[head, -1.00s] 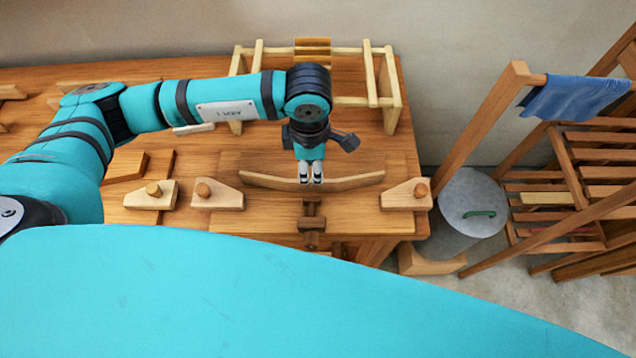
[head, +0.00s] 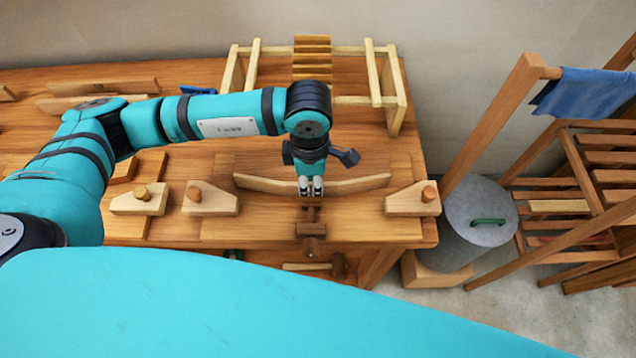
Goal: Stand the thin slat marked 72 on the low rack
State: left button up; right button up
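A long, thin, slightly curved wooden slat (head: 355,184) lies crosswise over the front of the workbench, between two pale peg blocks. No number can be read on it. My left gripper (head: 311,188) points down at the slat's middle, and its fingertips cover that part. The two fingertips show close together; whether they pinch the slat is hidden. The low rack (head: 394,88) is a pale wooden frame at the back of the bench, with several slats (head: 312,56) standing in its middle. My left forearm covers part of its front. My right gripper is not in view.
Peg blocks stand left (head: 208,200) and right (head: 405,201) of the slat. A wooden clamp (head: 311,228) sits at the bench's front edge. A grey lidded bin (head: 480,225) and a wooden stand with a blue cloth (head: 580,92) are to the right.

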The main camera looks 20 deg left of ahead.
aim_at(311, 183)
pick_arm(q)
grip_shut()
jog(key=shift+r, duration=0.1)
jog(key=shift+r+p, duration=1.2)
jog(key=shift+r, duration=1.15)
notch_tip(311, 183, up, 8)
jog(key=p, duration=0.3)
jog(key=shift+p, duration=0.3)
jog(key=shift+r, duration=0.1)
